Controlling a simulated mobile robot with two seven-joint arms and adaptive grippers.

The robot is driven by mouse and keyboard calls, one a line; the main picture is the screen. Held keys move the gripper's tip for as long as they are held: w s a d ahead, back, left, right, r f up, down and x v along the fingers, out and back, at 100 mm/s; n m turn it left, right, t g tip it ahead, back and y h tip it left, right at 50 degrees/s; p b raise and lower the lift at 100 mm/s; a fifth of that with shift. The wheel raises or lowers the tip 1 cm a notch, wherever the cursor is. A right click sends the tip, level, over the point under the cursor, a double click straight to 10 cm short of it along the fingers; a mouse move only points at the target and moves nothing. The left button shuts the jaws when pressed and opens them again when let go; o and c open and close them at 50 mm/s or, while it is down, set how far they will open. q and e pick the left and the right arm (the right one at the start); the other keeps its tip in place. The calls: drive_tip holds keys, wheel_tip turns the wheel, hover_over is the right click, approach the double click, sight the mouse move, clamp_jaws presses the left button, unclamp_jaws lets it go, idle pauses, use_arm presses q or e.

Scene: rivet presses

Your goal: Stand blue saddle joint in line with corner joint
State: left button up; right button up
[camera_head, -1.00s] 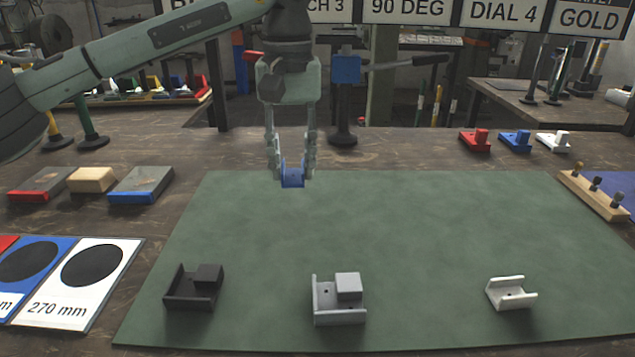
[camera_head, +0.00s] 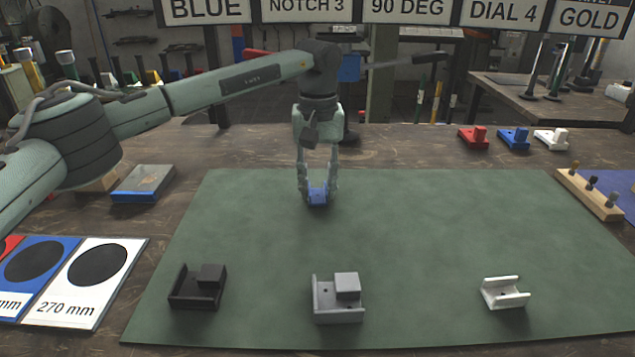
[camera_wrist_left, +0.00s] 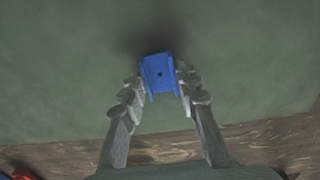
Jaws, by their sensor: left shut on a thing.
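My left gripper (camera_head: 318,194) is shut on the blue saddle joint (camera_head: 318,199), over the back middle of the green mat (camera_head: 420,235). In the left wrist view the fingers (camera_wrist_left: 160,95) grip the sides of the blue saddle joint (camera_wrist_left: 158,73), and a dark shadow lies beside it on the mat. Whether it touches the mat is hard to tell. Toward the mat's front edge stand a black joint with a block (camera_head: 198,288), a grey joint with a block (camera_head: 337,300) and a white saddle-shaped joint (camera_head: 504,293). Which one is the corner joint is not labelled. My right gripper is not in view.
Colour cards marked in mm (camera_head: 84,281) lie at the left. A blue-edged block (camera_head: 143,184) sits behind them. Red, blue and white pieces (camera_head: 514,139) stand at the back right, near a wooden peg rack (camera_head: 590,195). The middle of the mat is clear.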

use_arm(q)
drive_tip(key=shift+f, duration=0.15)
drive_tip(key=o, duration=0.9)
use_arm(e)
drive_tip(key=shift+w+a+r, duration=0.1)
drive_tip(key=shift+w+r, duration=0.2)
